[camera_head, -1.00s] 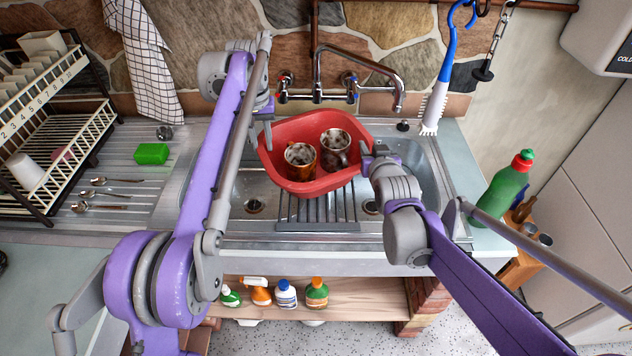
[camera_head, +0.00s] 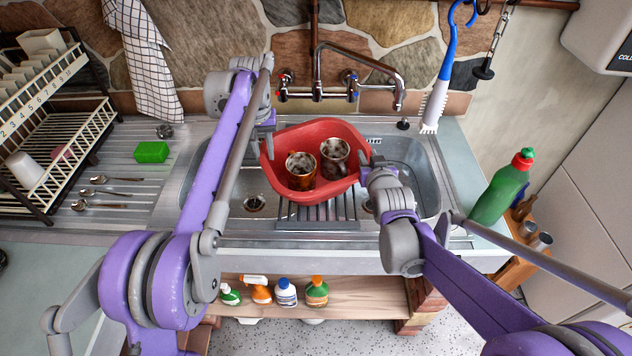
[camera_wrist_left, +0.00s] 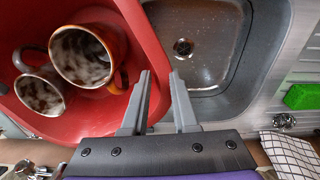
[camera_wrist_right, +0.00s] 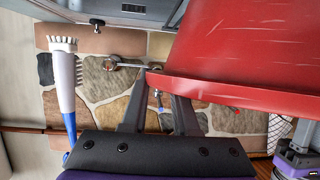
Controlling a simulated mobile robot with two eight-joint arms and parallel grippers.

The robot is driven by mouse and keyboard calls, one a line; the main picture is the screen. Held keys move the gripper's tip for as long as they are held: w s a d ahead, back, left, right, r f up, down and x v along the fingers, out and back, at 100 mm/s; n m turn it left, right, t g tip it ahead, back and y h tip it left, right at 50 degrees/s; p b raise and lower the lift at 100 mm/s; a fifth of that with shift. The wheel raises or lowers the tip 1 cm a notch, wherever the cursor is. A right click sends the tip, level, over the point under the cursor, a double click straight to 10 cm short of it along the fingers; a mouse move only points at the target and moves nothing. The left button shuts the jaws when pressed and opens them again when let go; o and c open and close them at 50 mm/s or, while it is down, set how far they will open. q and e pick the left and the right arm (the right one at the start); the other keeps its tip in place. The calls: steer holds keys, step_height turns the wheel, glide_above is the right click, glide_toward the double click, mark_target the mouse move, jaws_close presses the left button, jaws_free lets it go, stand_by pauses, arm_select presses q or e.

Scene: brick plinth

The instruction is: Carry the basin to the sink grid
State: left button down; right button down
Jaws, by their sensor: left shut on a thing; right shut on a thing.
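The red basin (camera_head: 322,188) is held above the double sink, over the middle and the back part of the sink grid (camera_head: 318,216). Two mugs with dirty insides stand in it, an orange-brown one (camera_head: 301,171) and a darker one (camera_head: 334,161). My left gripper (camera_head: 266,138) is shut on the basin's left rim; the left wrist view shows its fingers (camera_wrist_left: 162,88) at the red wall. My right gripper (camera_head: 367,160) is shut on the right rim; the right wrist view shows its fingers (camera_wrist_right: 158,88) there.
The tap (camera_head: 360,62) arches over the back of the sink. A green bottle (camera_head: 500,190) stands on the right counter. A green sponge (camera_head: 151,152) and spoons (camera_head: 103,193) lie on the left drainer beside the dish rack (camera_head: 60,140). A brush (camera_head: 436,100) hangs at the back right.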

arm_select(q)
steer(key=shift+d+f, duration=0.2)
steer(key=shift+f, duration=0.05)
arm_select(e)
steer(key=shift+a+f, duration=0.15)
steer(key=shift+f, duration=0.05)
arm_select(q)
steer(key=c, duration=1)
jaws_free()
arm_select(e)
steer(key=c, duration=1)
jaws_free()
arm_select(q)
steer(key=o, duration=0.3)
steer(key=shift+a, duration=0.1)
arm_select(e)
steer(key=o, duration=0.3)
arm_select(q)
steer(key=r, duration=0.8)
steer(key=s+r, duration=0.1)
steer(key=r, duration=0.3)
arm_select(e)
steer(key=v, duration=1.2)
steer(key=shift+s, duration=0.1)
